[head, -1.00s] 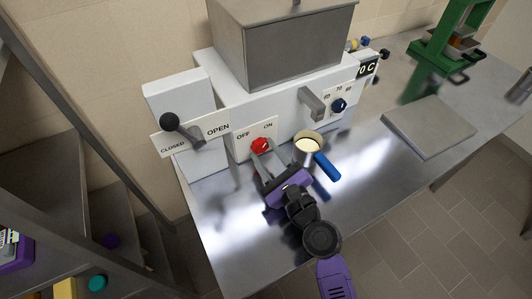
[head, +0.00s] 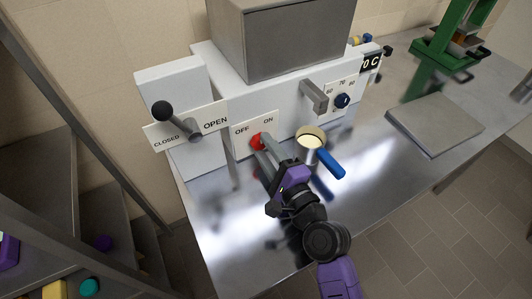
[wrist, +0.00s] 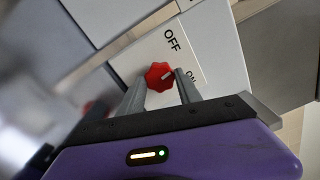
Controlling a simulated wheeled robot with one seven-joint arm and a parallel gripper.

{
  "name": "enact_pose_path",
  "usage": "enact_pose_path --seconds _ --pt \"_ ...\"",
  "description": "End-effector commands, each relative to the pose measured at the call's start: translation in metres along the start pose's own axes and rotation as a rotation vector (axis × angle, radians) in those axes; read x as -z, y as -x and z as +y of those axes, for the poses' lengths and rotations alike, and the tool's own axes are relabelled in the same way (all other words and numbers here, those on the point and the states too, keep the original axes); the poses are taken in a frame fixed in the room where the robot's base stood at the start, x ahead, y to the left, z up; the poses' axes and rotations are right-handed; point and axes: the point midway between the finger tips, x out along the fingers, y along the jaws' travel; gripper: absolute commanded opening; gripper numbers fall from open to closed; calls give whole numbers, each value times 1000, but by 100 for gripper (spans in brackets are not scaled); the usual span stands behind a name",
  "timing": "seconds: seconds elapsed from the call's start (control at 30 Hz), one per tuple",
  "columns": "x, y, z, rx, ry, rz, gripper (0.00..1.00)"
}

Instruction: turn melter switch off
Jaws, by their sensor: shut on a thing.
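The melter (head: 278,98) is a white machine with a steel hopper, standing on a metal table. Its switch is a red scalloped knob (head: 257,139) on a white plate (head: 243,146) marked OFF on the left and ON on the right. My gripper (head: 262,147) reaches the knob from the front. In the wrist view, its two fingers (wrist: 161,82) lie on either side of the red knob (wrist: 160,75) and are shut on it. A pale pointer mark on the knob shows there, but I cannot tell exactly which word it points to.
A cream-filled pot (head: 311,138) with a blue handle (head: 329,163) stands close to the right of my gripper. A black-knobbed lever (head: 178,118) marked OPEN and CLOSED is to the left. A blue dial (head: 342,100), a grey slab (head: 435,123) and a green press (head: 455,40) are farther right.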

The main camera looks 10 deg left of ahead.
Motion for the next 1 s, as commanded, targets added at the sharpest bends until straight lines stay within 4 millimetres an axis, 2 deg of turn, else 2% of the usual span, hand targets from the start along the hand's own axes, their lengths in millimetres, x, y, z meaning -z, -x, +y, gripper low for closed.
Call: enact_pose_path --seconds 0.3,0.5,1.0 --pt "1 0 4 -2 265 -1 0" --pt "1 0 3 -2 380 0 0" --pt "0 0 3 -5 478 -1 0"
